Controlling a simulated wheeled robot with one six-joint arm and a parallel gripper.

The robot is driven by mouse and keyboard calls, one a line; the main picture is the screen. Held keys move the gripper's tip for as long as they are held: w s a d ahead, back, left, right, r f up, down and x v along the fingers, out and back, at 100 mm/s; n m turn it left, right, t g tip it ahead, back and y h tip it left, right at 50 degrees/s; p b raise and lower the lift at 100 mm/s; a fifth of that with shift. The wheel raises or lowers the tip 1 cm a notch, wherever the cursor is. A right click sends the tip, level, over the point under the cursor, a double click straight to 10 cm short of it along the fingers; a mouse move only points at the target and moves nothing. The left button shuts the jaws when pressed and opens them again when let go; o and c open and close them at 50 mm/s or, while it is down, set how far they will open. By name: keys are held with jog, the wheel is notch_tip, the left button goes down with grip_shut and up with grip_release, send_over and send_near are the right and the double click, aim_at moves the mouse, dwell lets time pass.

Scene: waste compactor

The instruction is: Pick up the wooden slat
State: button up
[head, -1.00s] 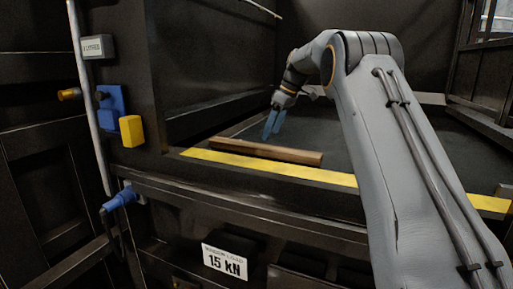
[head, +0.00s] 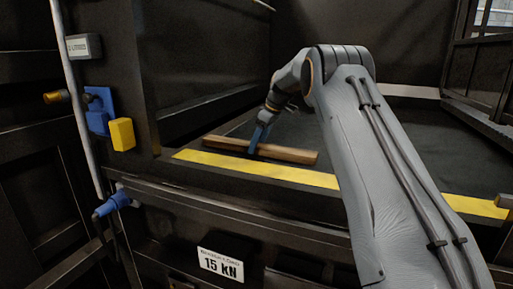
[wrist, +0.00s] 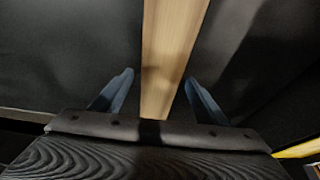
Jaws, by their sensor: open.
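The wooden slat (head: 290,154) lies flat on the dark chamber floor, just behind the yellow stripe in the head view. My gripper (head: 257,142) is down at the slat's middle, its blue fingers pointing downward. In the wrist view the slat (wrist: 170,55) runs up the picture between the two blue fingers of my gripper (wrist: 159,92). The fingers are open, one on each side of the slat, with a gap visible on both sides. The slat's near part is hidden behind the gripper body in the wrist view.
The yellow stripe (head: 250,169) marks the chamber's front edge. A dark side wall (head: 205,60) stands on the left. A blue handle (head: 112,203), a yellow block (head: 122,134) and a 15 kN sign (head: 220,264) are on the front frame. The floor behind the slat is clear.

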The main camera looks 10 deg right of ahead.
jog(key=c, duration=1.6)
jog(key=shift+o, duration=0.2)
jog(key=shift+r, duration=0.15)
notch_tip(320, 180, up, 18)
jog(key=p, duration=0.2)
